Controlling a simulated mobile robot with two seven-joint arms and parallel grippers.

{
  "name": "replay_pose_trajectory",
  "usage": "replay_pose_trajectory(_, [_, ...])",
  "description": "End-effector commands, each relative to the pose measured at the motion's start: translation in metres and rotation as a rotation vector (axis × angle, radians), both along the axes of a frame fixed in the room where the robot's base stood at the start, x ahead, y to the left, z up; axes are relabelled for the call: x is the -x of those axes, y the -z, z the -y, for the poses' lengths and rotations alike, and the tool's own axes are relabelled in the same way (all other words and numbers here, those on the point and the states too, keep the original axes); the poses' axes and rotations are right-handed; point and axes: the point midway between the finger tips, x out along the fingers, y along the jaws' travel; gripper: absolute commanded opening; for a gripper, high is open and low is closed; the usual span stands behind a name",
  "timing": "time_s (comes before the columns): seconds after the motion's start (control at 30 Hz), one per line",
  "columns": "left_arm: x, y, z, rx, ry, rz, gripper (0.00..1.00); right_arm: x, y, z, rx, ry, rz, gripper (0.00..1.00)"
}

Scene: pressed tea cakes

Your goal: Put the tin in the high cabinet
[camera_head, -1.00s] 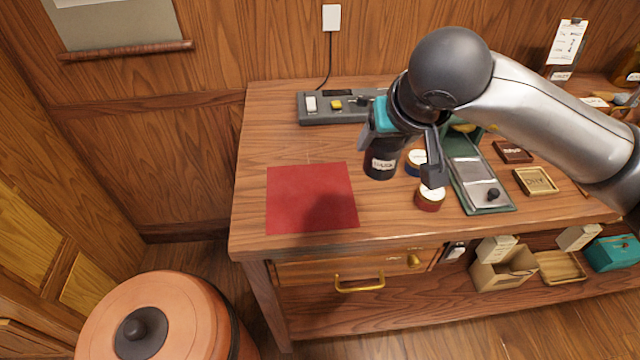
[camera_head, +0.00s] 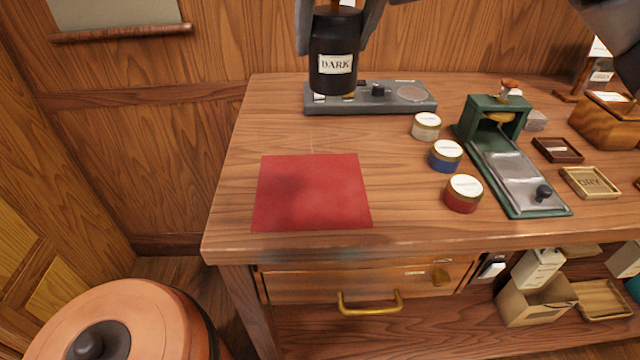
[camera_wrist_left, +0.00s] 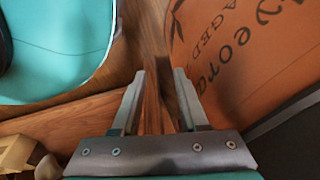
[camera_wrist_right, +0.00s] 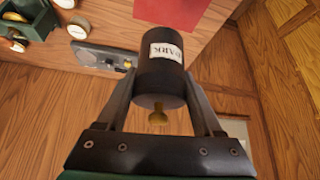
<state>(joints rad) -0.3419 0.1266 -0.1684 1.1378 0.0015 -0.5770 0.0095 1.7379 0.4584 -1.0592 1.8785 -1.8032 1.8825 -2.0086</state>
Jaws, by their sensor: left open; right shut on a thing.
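The tin is a black cylinder with a pale label reading DARK (camera_head: 334,52). My right gripper (camera_head: 335,22) is shut on it, high above the back of the workbench, at the top of the head view. In the right wrist view the black tin (camera_wrist_right: 160,75) sits between the two fingers of my right gripper (camera_wrist_right: 163,100), with a brass knob on its near end. My left gripper (camera_wrist_left: 160,90) is open and empty in the left wrist view, close to a lettered orange-brown surface. I cannot make out the high cabinet in these frames.
The workbench (camera_head: 240,180) holds a red mat (camera_head: 310,192), a grey strip device (camera_head: 385,102), several small round tins and a green press (camera_head: 495,115). A round lidded terracotta container (camera_head: 140,320) stands at the lower left. The bench's left side is mostly clear.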

Motion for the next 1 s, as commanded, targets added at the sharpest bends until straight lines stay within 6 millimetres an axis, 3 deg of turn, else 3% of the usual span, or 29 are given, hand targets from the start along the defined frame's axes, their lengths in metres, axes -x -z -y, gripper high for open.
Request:
replay_pose_trajectory(0.8, [-0.047,-0.071,0.036,0.040,-0.006,0.028,0.43,0.000,0.134,0.001,0.000,0.001,-0.001,0.09])
replay_pose_trajectory(1.0, [-0.054,-0.084,0.037,0.043,-0.007,0.045,0.43,0.000,0.152,0.001,-0.001,0.001,0.000,0.09])
